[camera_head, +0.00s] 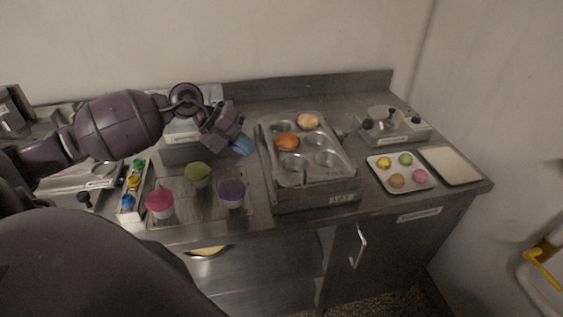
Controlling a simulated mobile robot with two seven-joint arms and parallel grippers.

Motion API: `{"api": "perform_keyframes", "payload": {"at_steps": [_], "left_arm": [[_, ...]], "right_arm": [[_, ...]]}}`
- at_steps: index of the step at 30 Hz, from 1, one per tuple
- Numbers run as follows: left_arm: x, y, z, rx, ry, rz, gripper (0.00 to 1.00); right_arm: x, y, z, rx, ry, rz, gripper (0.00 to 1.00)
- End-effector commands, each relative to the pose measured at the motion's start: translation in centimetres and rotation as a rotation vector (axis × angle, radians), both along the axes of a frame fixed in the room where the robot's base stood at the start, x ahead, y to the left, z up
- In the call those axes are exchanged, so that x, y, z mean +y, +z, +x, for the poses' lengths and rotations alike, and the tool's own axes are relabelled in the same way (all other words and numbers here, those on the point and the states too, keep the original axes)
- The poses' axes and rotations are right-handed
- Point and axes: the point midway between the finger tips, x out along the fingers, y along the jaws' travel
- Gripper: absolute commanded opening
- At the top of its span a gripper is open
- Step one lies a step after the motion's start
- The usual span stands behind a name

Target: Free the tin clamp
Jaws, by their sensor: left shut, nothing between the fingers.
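The metal muffin tin (325,172) sits in a grey holder (318,195) in the middle of the counter. Orange (287,140) and tan (308,121) rounded items sit in two of its cups; the other visible cups look empty. A small metal flap (290,178) stands at the tin's front left; I cannot tell whether it is the clamp. My left gripper (243,146), with blue fingertips, is shut and empty, just left of the tin and apart from the flap. My right gripper is not in view.
Pink (160,202), green (198,174) and purple (232,193) cups stand on a wire rack at the front left. A tray of small coloured rounds (412,185), an empty pale tray (450,165) and a device with black knobs (408,132) occupy the right.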

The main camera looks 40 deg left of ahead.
Motion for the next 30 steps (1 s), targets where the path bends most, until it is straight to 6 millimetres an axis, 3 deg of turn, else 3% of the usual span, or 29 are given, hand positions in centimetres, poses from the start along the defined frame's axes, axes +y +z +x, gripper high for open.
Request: {"api": "perform_keyframes", "payload": {"at_steps": [8,19,30], "left_arm": [[-2.2,-2.3,1.5,-0.003,-0.001,-0.004,0.00],[-6.2,-6.7,4.1,-0.001,-0.002,-0.003,0.00],[-9.2,-6.6,6.1,-0.002,-0.001,0.000,0.00]], "right_arm": [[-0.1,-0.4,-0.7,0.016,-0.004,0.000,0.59],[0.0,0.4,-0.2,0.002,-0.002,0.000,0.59],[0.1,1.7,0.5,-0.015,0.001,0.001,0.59]]}}
